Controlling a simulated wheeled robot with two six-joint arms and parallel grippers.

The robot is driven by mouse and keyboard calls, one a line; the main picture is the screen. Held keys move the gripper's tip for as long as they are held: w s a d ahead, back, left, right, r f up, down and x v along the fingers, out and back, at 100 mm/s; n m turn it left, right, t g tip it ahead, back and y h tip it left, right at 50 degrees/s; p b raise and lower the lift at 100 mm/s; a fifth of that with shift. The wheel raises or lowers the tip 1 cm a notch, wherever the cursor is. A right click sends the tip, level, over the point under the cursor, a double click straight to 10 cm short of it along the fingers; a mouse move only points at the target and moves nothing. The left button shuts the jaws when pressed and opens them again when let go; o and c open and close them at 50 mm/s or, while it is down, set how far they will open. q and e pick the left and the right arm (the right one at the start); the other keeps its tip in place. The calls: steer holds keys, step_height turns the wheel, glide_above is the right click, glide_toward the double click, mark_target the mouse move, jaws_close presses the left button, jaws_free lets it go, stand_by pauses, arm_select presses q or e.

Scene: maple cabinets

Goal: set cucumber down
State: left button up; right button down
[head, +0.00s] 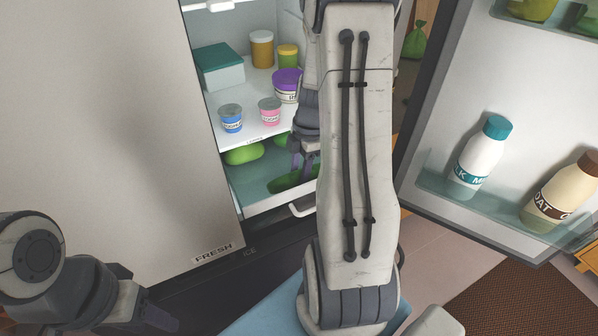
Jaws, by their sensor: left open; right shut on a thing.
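My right gripper (299,168) reaches into the open fridge and is shut on a dark green cucumber (284,184). The cucumber is at the clear drawer (262,201) below the lowest visible shelf. My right arm hides part of the cucumber and the drawer's right side, so I cannot tell whether the cucumber touches the drawer floor. My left gripper (160,318) is open and empty at the bottom left, in front of the closed fridge door.
Light green produce (243,153) lies at the drawer's back left. The shelf above holds a teal-lidded box (219,68), a blue yogurt cup (231,119), a pink cup (269,112) and a purple-lidded tub (286,86). The open door at right holds a milk bottle (480,158).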

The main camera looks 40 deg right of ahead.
steer(key=shift+f, duration=0.2)
steer(key=shift+c, duration=1.6)
jaws_free()
step_height(320, 180, up, 13)
steer(key=d, duration=0.1)
steer(key=shift+s+d+p, duration=0.2)
steer(key=shift+d+p, duration=0.2)
steer(key=shift+p, duration=0.05)
